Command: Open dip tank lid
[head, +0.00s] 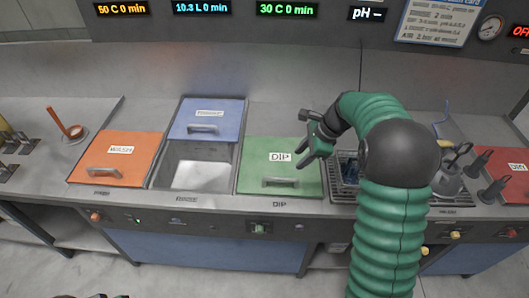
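The dip tank lid (281,164) is a green panel with a white DIP label, lying flat and closed on the counter. Its metal handle (281,181) runs along the front edge. My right arm comes in from the right, and my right gripper (306,138) is above the right side of the green lid, near its back right corner. Its fingers are spread apart with nothing between them, and it is apart from the handle. Only small dark bits, perhaps of my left gripper, show at the bottom left edge; their state cannot be made out.
Left of the green lid is an open basin (200,175) with its blue lid (207,120) raised behind it. An orange lid (117,158) lies further left. A rack (343,180) is right of the green lid, partly behind my arm. A red lid (505,172) is far right.

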